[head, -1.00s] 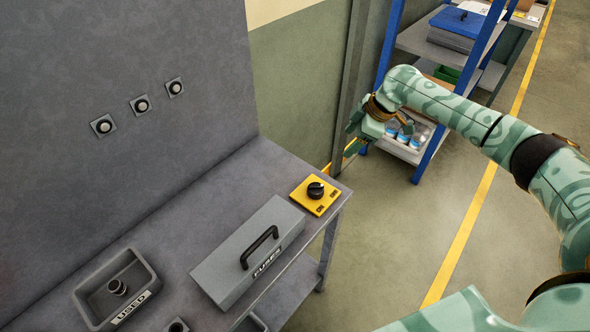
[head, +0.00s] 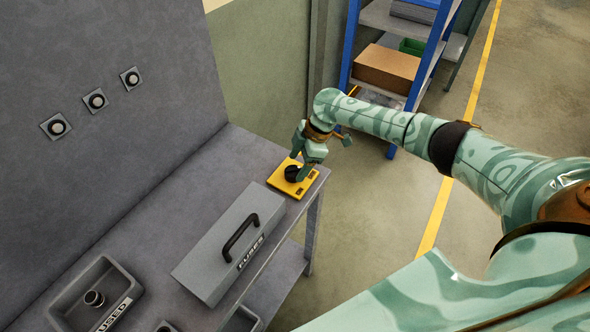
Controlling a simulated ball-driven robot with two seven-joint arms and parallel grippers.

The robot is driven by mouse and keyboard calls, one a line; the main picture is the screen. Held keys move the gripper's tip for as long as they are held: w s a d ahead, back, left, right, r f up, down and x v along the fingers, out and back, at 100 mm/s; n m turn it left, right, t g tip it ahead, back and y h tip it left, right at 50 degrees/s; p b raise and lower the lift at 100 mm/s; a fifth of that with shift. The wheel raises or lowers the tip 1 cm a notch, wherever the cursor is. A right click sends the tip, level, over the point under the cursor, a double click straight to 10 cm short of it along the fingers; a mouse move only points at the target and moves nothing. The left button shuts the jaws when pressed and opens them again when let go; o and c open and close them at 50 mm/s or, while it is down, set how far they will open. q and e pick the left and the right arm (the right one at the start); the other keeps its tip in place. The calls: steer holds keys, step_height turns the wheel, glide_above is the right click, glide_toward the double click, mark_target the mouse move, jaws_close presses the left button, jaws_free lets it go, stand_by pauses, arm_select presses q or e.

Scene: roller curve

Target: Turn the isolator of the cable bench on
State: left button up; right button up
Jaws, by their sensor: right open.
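The isolator is a black rotary knob (head: 292,173) on a yellow plate (head: 280,182), at the far right corner of the grey bench (head: 150,190). My right gripper (head: 300,170) is open, pointing down at the knob, with its fingers close beside it. The fingers hide part of the knob and plate. I cannot tell whether the fingers touch the knob or which way it points. My left gripper is not in view.
A grey fuse box (head: 225,245) with a black handle lies in front of the isolator. A grey tray marked USED (head: 65,300) is at the lower left. Round fittings (head: 96,101) sit on the back panel. A blue-framed shelf (head: 350,45) stands behind.

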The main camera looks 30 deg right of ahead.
mark_target(293, 172)
steer(key=shift+x, duration=1.4)
